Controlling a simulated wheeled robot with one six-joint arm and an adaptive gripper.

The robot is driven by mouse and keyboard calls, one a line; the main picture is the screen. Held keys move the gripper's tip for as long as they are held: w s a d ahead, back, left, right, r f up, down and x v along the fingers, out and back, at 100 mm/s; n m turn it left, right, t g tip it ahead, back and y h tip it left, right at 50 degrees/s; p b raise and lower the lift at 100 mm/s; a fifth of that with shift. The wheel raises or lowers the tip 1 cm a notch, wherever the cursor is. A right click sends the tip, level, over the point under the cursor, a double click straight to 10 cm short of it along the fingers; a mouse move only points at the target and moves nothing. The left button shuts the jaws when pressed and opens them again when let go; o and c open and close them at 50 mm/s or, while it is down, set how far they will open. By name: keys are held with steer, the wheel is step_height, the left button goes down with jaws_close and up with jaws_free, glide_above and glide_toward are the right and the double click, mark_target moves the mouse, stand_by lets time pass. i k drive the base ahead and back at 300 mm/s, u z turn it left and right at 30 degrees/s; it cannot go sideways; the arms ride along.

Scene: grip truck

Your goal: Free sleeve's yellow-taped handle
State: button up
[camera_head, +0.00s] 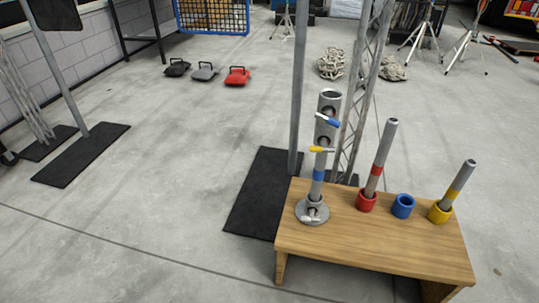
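A grey metal sleeve (325,133) stands upright above a round flanged base (312,212) at the left end of the wooden bench. A narrower tube with a blue band (319,174) shows below it. The yellow-taped handle (321,149) sticks out sideways near the sleeve's lower end. A blue-taped handle (328,120) crosses the sleeve higher up, slanting down to the right. How the handles are fastened is too small to tell. My gripper is not in view.
On the wooden bench (380,244), a red cup (366,203) and a yellow cup (438,214) each hold a leaning tube; the blue cup (403,206) between them looks empty. A grey pole (299,85) and a truss (358,95) rise close behind the sleeve.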

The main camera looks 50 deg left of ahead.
mark_target(322, 147)
steer(key=u, duration=1.25)
steer(key=k, duration=0.15)
steer(key=u, duration=0.5)
steer(key=i, duration=0.25)
steer(key=u, duration=0.15)
steer(key=k, duration=1)
steer(key=z, duration=0.25)
